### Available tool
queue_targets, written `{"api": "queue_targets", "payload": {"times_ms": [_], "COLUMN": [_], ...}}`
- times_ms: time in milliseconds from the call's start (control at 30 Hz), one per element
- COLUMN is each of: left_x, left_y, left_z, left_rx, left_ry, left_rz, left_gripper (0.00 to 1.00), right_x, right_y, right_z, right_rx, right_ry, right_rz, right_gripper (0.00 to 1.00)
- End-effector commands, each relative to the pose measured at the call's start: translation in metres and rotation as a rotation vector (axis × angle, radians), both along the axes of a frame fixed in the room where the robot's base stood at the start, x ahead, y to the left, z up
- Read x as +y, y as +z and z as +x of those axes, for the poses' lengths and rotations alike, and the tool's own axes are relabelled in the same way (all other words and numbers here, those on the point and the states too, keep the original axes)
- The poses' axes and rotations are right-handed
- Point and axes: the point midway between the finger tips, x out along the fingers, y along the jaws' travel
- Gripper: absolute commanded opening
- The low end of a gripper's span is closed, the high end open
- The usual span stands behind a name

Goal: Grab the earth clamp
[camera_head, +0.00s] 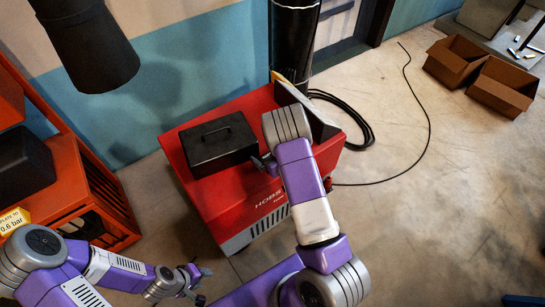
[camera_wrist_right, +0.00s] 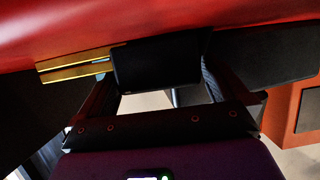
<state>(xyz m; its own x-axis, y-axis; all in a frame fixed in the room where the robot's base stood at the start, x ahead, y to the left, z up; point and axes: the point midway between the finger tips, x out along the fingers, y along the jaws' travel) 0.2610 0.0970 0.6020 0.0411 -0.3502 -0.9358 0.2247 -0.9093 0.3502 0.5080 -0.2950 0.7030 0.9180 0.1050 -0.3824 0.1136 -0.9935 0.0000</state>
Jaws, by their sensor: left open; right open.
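In the right wrist view, a black block (camera_wrist_right: 155,62) with two brass-coloured bars sticking out to the left lies against a red surface; it looks like the earth clamp. My right gripper (camera_wrist_right: 161,80) is open, with one finger on each side of the black block. I cannot tell whether the fingers touch it. In the head view my right gripper (camera_head: 262,166) is beside the black toolbox, over the red machine (camera_head: 235,185), and my arm hides the clamp there. My left gripper (camera_head: 198,282) is open and empty low at the left, away from the machine.
The black toolbox (camera_head: 217,143) sits on the machine top. A grey slanted plate (camera_head: 308,108) stands behind my right arm, before a dark cylinder (camera_head: 294,40). An orange rack (camera_head: 95,190) is at the left. A black cable (camera_head: 429,130) crosses the floor towards cardboard boxes (camera_head: 502,86).

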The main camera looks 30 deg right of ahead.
Motion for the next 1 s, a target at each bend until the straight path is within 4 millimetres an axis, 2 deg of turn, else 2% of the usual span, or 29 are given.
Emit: {"api": "queue_targets", "payload": {"times_ms": [100, 133, 500, 767, 867, 1000], "left_x": [0.000, 0.000, 0.000, 0.000, 0.000, 0.000], "left_y": [0.000, 0.000, 0.000, 0.002, 0.007, 0.018], "left_z": [0.000, 0.000, 0.000, 0.000, 0.000, 0.000], "left_rx": [0.000, 0.000, 0.000, 0.000, 0.000, 0.000], "left_ry": [0.000, 0.000, 0.000, 0.000, 0.000, 0.000], "left_rz": [0.000, 0.000, 0.000, 0.000, 0.000, 0.000], "left_gripper": [0.43, 0.43, 0.43, 0.43, 0.43, 0.43], "right_x": [0.000, 0.000, 0.000, 0.000, 0.000, -0.001], "right_y": [0.000, 0.000, 0.000, 0.004, 0.017, 0.047], "right_z": [0.000, 0.000, -0.001, 0.000, 0.000, 0.001], "right_rx": [0.001, 0.001, 0.001, -0.002, -0.004, -0.008], "right_ry": [0.000, 0.000, 0.000, 0.000, -0.002, -0.003], "right_rz": [0.000, 0.000, 0.001, 0.001, 0.002, 0.002], "right_gripper": [1.00, 0.97, 0.41, 0.41, 0.41, 0.41]}}
